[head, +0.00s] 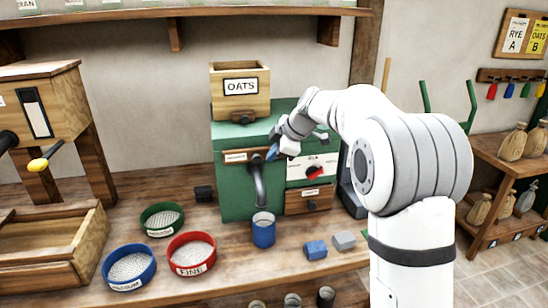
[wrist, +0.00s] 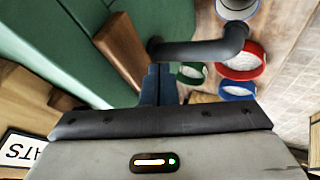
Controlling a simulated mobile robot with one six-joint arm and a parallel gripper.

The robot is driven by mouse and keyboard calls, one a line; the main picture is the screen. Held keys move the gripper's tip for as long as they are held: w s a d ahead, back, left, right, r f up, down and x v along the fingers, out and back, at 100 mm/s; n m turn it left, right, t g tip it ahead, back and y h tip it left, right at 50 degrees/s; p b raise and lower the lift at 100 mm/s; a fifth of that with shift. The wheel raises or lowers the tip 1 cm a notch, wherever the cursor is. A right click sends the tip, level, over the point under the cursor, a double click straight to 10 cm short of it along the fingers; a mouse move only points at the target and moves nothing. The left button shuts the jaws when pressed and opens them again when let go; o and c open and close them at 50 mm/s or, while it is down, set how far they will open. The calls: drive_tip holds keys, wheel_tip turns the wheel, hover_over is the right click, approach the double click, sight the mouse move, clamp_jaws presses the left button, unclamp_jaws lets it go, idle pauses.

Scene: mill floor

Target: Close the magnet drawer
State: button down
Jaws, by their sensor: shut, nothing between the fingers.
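A green mill (head: 236,190) stands on the bench. A narrow wooden drawer front (head: 237,157) with a small white label sits high on its front face; the label is too small to read. I take it for the magnet drawer. In the wrist view a wooden front (wrist: 122,48) stands along the green body. My gripper (head: 273,153) is shut and empty, its blue fingertips at the right end of that front; in the wrist view the fingers (wrist: 158,85) are together beside it. I cannot tell whether they touch, or how far the drawer stands out.
A dark spout (head: 260,184) curves down below the drawer above a blue cup (head: 263,230). A lower wooden drawer (head: 309,200) and a red knob (head: 314,172) are to the right. The OATS hopper (head: 240,102) sits on top. Several sieves, including a red one (head: 191,254), lie at front left.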

drive_tip(key=s+d+f+v, duration=0.1)
drive_tip(key=v, duration=1)
drive_tip(key=s+d+f+m+h+p, duration=0.2)
drive_tip(key=s+m, duration=0.4)
drive_tip(key=s, duration=0.5)
drive_tip(key=s+d+f+m+g+h+p, duration=0.1)
drive_tip(key=s+d+f+m, duration=0.3)
drive_tip(key=s, duration=0.7)
drive_tip(key=s+d+f+m+g+h+p, duration=0.1)
drive_tip(key=s+d+f+m, duration=0.3)
drive_tip(key=s+m, duration=0.5)
drive_tip(key=s+f+h+p, duration=0.1)
drive_tip(key=s+f, duration=0.1)
drive_tip(key=s, duration=0.1)
drive_tip(key=shift+h+p, duration=0.3)
drive_tip(key=shift+h, duration=0.1)
